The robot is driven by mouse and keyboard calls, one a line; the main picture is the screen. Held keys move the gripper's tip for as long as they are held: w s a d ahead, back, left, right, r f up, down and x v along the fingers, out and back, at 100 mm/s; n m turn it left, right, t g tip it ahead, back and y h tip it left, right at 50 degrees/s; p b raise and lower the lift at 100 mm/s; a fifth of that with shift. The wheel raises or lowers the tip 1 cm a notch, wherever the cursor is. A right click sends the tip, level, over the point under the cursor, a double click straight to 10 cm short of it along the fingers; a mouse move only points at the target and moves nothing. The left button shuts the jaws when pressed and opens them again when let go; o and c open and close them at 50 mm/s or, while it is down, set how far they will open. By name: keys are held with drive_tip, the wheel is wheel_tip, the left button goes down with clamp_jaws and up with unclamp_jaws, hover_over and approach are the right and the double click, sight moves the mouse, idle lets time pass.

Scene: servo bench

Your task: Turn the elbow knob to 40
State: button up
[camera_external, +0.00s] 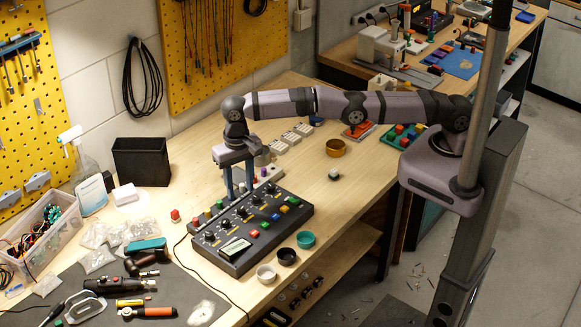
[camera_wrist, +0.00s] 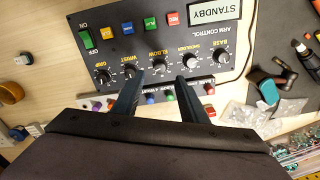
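The arm control panel (camera_external: 262,239) is a dark box on the bench; it also shows in the wrist view (camera_wrist: 200,33), where its display (camera_wrist: 214,12) reads STANDBY. The elbow knob (camera_wrist: 159,67) is the middle of a row of black knobs; its setting is too small to read. In the external view it appears to be the middle knob (camera_external: 241,212). My gripper (camera_external: 241,193) points down over the panel's back edge. In the wrist view my gripper (camera_wrist: 159,76) is open and empty, its fingertips on either side of the elbow knob; contact cannot be told.
The wrist knob (camera_wrist: 130,71) and shoulder knob (camera_wrist: 190,60) stand close beside my fingertips. A row of coloured buttons (camera_wrist: 150,24) lies beyond the knobs. A strip with small coloured pegs (camera_external: 262,178) runs behind the panel. Small cups (camera_external: 286,256) stand in front of it.

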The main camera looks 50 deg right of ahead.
sight(242, 209)
drive_tip(key=shift+f+b, duration=1.4)
drive_tip(key=shift+f, duration=0.2)
drive_tip(key=shift+f+p, duration=0.65)
drive_tip(key=shift+f, duration=1.45)
clamp_jaws()
